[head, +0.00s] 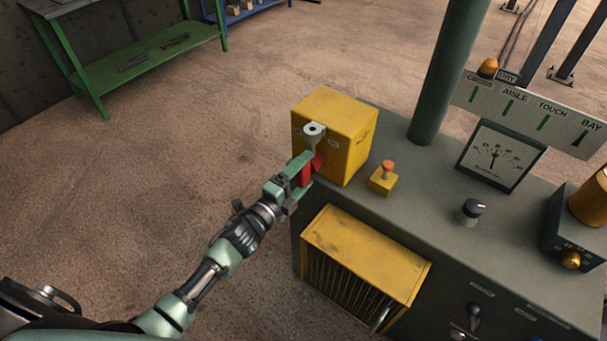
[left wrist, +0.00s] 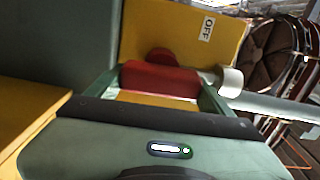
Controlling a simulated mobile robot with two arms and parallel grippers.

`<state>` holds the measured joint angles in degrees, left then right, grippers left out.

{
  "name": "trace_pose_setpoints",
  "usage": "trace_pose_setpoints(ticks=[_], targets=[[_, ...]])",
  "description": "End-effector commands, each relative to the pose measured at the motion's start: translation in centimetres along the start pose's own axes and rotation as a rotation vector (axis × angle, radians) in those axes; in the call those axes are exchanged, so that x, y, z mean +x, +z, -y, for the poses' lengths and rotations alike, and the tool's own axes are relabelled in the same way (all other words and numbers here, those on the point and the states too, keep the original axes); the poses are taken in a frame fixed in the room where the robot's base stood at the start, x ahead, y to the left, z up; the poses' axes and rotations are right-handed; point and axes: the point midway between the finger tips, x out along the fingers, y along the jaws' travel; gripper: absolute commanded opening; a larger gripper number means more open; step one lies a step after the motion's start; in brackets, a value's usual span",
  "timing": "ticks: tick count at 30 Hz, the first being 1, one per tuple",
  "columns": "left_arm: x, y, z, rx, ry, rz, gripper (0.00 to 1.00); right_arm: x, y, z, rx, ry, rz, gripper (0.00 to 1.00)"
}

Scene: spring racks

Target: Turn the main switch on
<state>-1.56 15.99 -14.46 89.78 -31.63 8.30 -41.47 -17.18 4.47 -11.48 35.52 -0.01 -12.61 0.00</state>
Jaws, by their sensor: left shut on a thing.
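The main switch is a yellow box (head: 350,126) on the left end of the grey console, with a red handle (head: 318,161) on its left-facing side. My left gripper (head: 303,172) is shut on the red handle, low on the box's face. In the left wrist view the red handle (left wrist: 160,80) lies between the two green fingers. An OFF label (left wrist: 207,28) shows on the yellow face near the handle. A pale round-ended piece (head: 315,131) sticks out above the gripper. Part of the handle is hidden by the fingers. My right gripper is not in view.
A small yellow block with an orange button (head: 388,168) stands right of the box. A gauge (head: 499,157), a black knob (head: 471,209) and a green post (head: 447,75) are further right. A yellow vented box (head: 365,255) juts out below. Open floor lies left.

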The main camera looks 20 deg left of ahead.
Motion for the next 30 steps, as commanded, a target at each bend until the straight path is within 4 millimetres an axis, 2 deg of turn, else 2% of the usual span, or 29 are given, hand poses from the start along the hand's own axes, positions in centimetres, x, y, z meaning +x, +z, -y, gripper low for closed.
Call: trace_pose_setpoints(ticks=[19, 20, 21, 22, 30], targets=[[-0.05, -0.08, -0.17, 0.056, 0.002, -0.002, 0.09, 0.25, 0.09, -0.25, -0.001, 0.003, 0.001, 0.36], [-0.05, -0.08, -0.17, 0.056, 0.002, -0.002, 0.84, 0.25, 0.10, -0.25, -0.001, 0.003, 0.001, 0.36], [-0.05, -0.08, -0.18, 0.057, 0.002, -0.002, 0.96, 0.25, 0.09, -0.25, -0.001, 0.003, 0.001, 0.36], [-0.05, -0.07, -0.17, 0.056, 0.002, -0.002, 1.00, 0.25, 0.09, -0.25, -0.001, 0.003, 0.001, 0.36], [-0.27, -0.03, -0.18, 0.053, 0.002, -0.001, 1.00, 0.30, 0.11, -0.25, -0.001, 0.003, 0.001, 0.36]])
